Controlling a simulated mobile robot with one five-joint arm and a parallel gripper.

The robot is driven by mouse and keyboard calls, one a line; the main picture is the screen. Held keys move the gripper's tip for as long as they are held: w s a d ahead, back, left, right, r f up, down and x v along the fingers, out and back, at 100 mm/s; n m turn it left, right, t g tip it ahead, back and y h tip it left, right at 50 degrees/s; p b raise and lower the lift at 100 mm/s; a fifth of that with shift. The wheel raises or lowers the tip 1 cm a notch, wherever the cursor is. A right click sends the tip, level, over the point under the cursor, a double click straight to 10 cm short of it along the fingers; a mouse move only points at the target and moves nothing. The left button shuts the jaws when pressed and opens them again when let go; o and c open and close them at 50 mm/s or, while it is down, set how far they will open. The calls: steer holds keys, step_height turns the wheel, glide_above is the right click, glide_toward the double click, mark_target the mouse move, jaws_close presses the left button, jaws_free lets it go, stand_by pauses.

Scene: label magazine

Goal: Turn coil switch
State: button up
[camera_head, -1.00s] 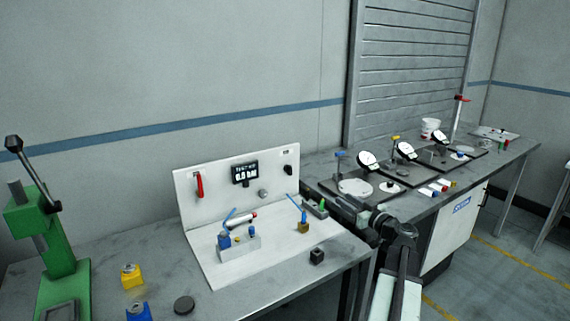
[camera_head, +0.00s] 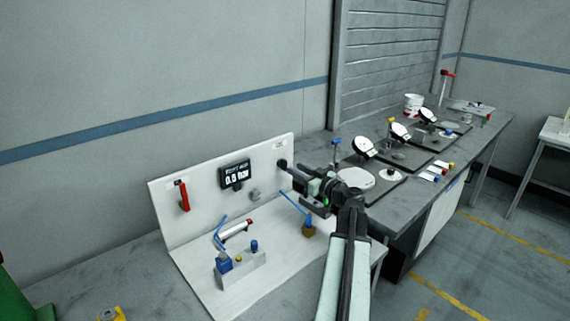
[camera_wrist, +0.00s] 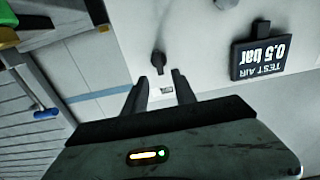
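A small black rotary knob (camera_head: 282,163), which looks like the coil switch, sits at the upper right of the white upright panel (camera_head: 215,165). In the wrist view the knob (camera_wrist: 158,60) lies just ahead of my fingertips, roughly in line with the gap between them. My gripper (camera_wrist: 154,82) is open, with two dark fingers apart and nothing seen held. In the head view my gripper (camera_head: 290,172) is at the panel's right edge, by the knob; whether it touches is unclear. A small white label (camera_wrist: 167,90) shows near the fingers.
A display (camera_head: 235,176) reads 0.5 bar. A red lever (camera_head: 184,195) and a grey round knob (camera_head: 255,195) are also on the panel. A blue-topped fixture (camera_head: 240,268) and a brass-coloured block (camera_head: 308,230) stand on the white base. Dial gauges (camera_head: 362,147) stand to the right.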

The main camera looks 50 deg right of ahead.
mark_target(286, 163)
steer(key=w, duration=0.6)
steer(key=shift+d, duration=0.25)
jaws_close()
steer(key=shift+s+d+f+m, duration=0.1)
steer(key=shift+d+m, duration=0.1)
steer(key=shift+m, duration=1.95)
steer(key=shift+d+f+m, duration=0.1)
steer(key=shift+d+m, duration=0.05)
steer(key=shift+m, duration=2)
jaws_free()
steer(key=shift+s, duration=0.1)
